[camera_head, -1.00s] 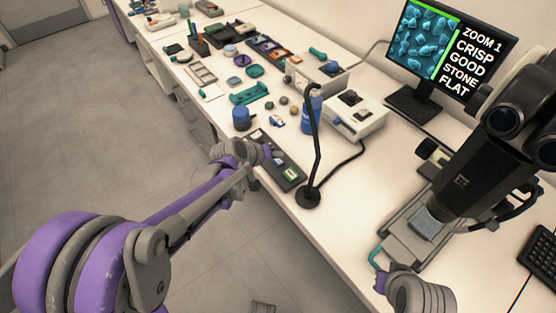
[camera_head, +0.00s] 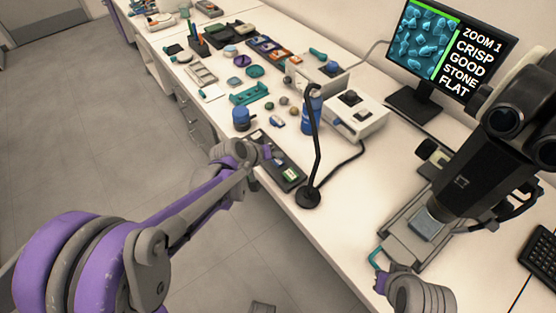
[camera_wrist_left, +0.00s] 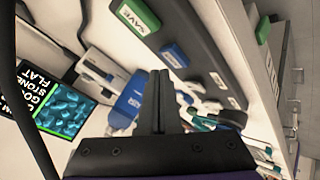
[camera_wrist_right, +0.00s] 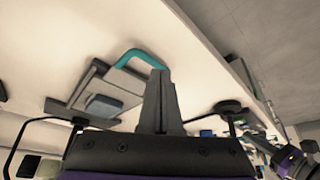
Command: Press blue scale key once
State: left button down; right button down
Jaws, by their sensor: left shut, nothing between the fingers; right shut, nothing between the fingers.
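A dark key panel (camera_head: 262,140) lies along the bench's front edge. In the left wrist view it carries a green key marked SAVE (camera_wrist_left: 145,13) and a blue key (camera_wrist_left: 174,55) with a pale label too small to read. Further white labels (camera_wrist_left: 217,80) sit along the panel. My left gripper (camera_head: 267,152) is over the panel, shut and empty. In the left wrist view its fingertips (camera_wrist_left: 160,73) appear just below the blue key; I cannot tell whether they touch it. My right gripper (camera_wrist_right: 160,72) is shut and empty, beside a teal handle (camera_wrist_right: 139,59).
A black stalk on a round base (camera_head: 308,197) stands right of the panel. A blue bottle (camera_head: 311,115) and a white control box (camera_head: 356,117) are behind it. The microscope (camera_head: 470,165) stands at right. The monitor (camera_head: 450,50) reads ZOOM 1, CRISP, GOOD, STONE, FLAT.

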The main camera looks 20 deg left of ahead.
aim_at(276, 163)
pick_arm(q)
jog(key=shift+f, duration=0.1)
dwell(0.5)
jog(key=shift+f+b, duration=0.35)
pick_arm(e)
jog(key=shift+f, duration=0.35)
pick_arm(q)
jog(key=shift+f+b, duration=0.3)
jog(key=shift+f, duration=0.1)
pick_arm(e)
jog(key=shift+f, duration=0.35)
pick_arm(q)
jog(key=shift+r, duration=0.1)
pick_arm(e)
jog(key=shift+r, duration=0.1)
pick_arm(q)
jog(key=shift+r+p, duration=0.65)
jog(key=shift+r, duration=0.1)
pick_arm(e)
jog(key=shift+r, duration=0.6)
